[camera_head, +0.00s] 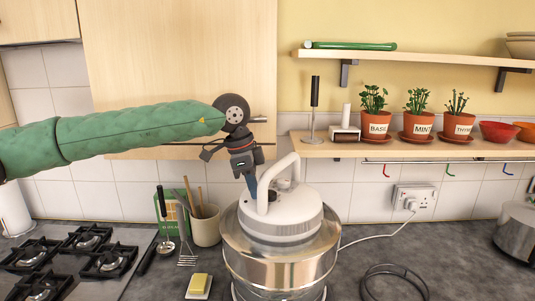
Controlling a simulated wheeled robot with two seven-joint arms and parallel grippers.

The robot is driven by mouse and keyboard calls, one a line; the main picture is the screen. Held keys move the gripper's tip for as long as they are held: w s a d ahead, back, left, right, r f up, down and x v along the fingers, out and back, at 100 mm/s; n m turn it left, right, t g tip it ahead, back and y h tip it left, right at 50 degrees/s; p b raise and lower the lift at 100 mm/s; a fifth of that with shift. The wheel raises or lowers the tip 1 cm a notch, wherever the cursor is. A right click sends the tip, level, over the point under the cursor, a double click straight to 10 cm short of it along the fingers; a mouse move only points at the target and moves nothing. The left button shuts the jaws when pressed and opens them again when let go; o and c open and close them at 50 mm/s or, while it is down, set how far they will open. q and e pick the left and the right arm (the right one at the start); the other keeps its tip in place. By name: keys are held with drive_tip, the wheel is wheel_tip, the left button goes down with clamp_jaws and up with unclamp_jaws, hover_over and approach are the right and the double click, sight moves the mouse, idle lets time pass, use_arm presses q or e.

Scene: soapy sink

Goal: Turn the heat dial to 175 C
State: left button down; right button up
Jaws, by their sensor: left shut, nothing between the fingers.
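A steel pot-shaped appliance (262,258) with a white lid (285,215) and a tall white handle (291,163) stands on the counter. I cannot make out a heat dial or a 175 C mark on it. My left gripper (252,190) points down beside the left side of the handle, just above the lid. It is shut with nothing held. I cannot tell whether its tips touch the lid or the handle. My right gripper is not in view.
A gas hob (75,255) is at the left. Utensils in a beige pot (206,228) and a butter dish (199,287) stand left of the appliance. A shelf with potted herbs (376,122) is behind at right. A black cable (393,282) lies on the counter at right.

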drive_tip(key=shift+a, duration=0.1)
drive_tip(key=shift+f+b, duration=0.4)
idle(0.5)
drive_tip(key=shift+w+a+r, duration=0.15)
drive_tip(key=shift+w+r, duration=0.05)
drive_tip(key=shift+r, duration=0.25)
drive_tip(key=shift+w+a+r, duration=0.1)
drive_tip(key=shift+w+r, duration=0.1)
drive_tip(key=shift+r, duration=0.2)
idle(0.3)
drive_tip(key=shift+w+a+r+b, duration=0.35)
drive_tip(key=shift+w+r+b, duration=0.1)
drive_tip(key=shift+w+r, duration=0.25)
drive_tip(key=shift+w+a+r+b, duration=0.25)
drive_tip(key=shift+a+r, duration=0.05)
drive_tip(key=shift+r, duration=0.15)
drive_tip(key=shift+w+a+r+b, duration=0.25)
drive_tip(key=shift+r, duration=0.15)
